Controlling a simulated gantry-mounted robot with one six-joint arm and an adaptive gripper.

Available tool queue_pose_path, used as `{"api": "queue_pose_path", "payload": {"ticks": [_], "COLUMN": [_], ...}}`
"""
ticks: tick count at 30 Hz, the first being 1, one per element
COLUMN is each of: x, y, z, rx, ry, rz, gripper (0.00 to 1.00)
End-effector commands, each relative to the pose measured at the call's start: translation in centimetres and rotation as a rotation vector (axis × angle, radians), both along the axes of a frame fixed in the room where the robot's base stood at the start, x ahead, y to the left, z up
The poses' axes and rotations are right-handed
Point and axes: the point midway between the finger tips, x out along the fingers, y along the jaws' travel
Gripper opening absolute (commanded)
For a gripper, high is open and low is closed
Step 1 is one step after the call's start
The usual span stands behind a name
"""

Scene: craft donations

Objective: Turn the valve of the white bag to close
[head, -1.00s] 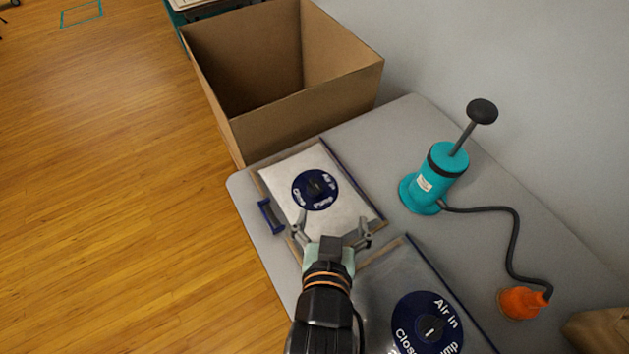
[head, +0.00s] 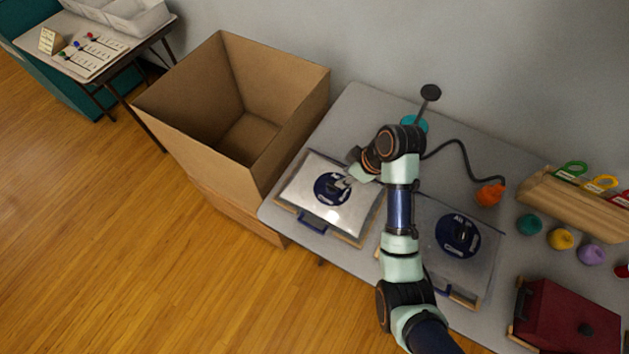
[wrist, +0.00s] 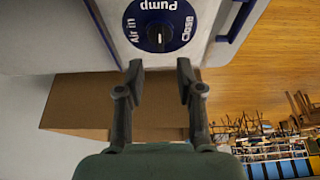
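The white bag (head: 303,203) lies on the grey table beside the cardboard box. Its round dark blue valve dial (head: 332,188) carries the words Air in, Pump and Close around a small black knob. In the wrist view the dial (wrist: 178,14) and knob (wrist: 157,36) lie just beyond my fingertips. I cannot tell for sure which word the knob points to. My gripper (wrist: 159,72) is open and empty, with its fingers apart and the knob roughly in line with the gap. In the head view my gripper (head: 348,181) is over the right side of the dial.
A clear grey bag (head: 480,270) with a similar dial lies to the right. A teal pump (head: 419,124), partly hidden by my arm, has a hose to an orange nozzle (head: 489,194). The open cardboard box (head: 228,170) adjoins the left table edge. A dark red box (head: 570,318) stands front right.

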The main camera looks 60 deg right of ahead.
Motion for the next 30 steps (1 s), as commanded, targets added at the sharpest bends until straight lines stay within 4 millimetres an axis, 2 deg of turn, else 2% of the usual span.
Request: {"api": "queue_pose_path", "payload": {"ticks": [3,9,13,21,23,28,30], "x": [0.7,2.2,2.7,2.8,2.8,2.8,2.8], "y": [0.1,0.0,0.0,0.0,0.0,0.0,0.0], "z": [-2.3,-5.6,-6.6,-6.7,-6.7,-6.7,-6.7], "rx": [0.002,0.000,-0.001,-0.002,-0.002,-0.002,-0.002], "ry": [0.002,0.001,0.000,0.000,0.000,0.000,0.000], "rz": [0.001,0.000,0.000,-0.001,-0.001,-0.001,-0.001], "gripper": [0.36,0.36,0.36,0.36,0.28,0.00,0.00]}}
